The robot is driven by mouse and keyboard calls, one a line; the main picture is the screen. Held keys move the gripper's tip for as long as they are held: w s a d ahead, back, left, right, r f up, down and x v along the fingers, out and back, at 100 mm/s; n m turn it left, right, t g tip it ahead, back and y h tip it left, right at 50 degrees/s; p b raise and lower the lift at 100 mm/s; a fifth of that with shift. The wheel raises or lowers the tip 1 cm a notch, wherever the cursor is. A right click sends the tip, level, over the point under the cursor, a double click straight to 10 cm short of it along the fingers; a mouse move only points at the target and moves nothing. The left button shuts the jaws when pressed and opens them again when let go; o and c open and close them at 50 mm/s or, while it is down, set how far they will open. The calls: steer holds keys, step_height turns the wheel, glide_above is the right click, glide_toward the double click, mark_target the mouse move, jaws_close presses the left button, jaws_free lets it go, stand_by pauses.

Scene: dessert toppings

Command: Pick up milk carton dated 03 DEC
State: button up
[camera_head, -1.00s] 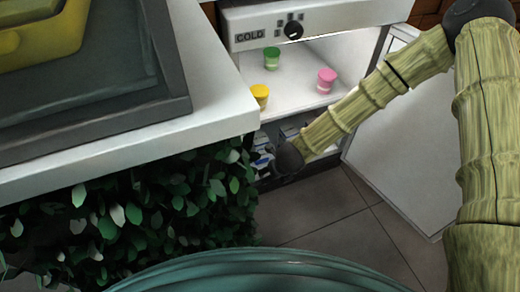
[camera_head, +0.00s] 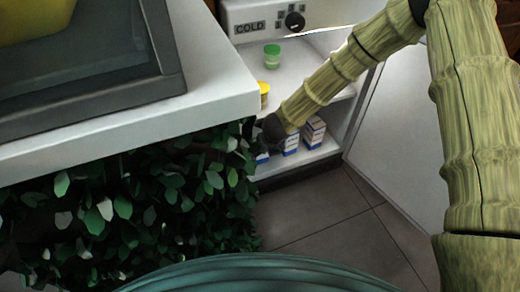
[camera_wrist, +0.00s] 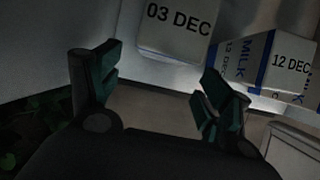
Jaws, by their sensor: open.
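The milk carton dated 03 DEC (camera_wrist: 178,32) shows its dated face at the top middle of the wrist view. My gripper (camera_wrist: 160,85) is open, with the carton beyond its fingertips and between their lines. A second carton dated 12 DEC (camera_wrist: 290,62) stands to the right in the wrist view, beside the right finger. In the head view several milk cartons stand on the lower fridge shelf, one of them at the right (camera_head: 314,131). There my gripper (camera_head: 256,142) is at the left end of this row, partly hidden by the counter and my arm.
The fridge (camera_head: 262,22) is open, with its door (camera_head: 400,160) swung out to the right. A green cup (camera_head: 272,54) and a yellow cup (camera_head: 264,90) stand on the upper shelf. The white counter (camera_head: 215,105) and leafy hedge (camera_head: 150,195) lie close on the left.

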mark_target(264, 158)
steer(key=shift+w+a+f+b, duration=0.25)
steer(key=shift+w+f+b, duration=0.15)
steer(key=shift+w+f, duration=0.3)
steer(key=shift+w+a+f+b, duration=0.25)
steer(key=shift+w+f+b, duration=0.1)
steer(key=shift+w+f, duration=0.3)
steer(key=shift+s, duration=0.15)
steer(key=shift+c, duration=0.4)
steer(key=c, duration=1.4)
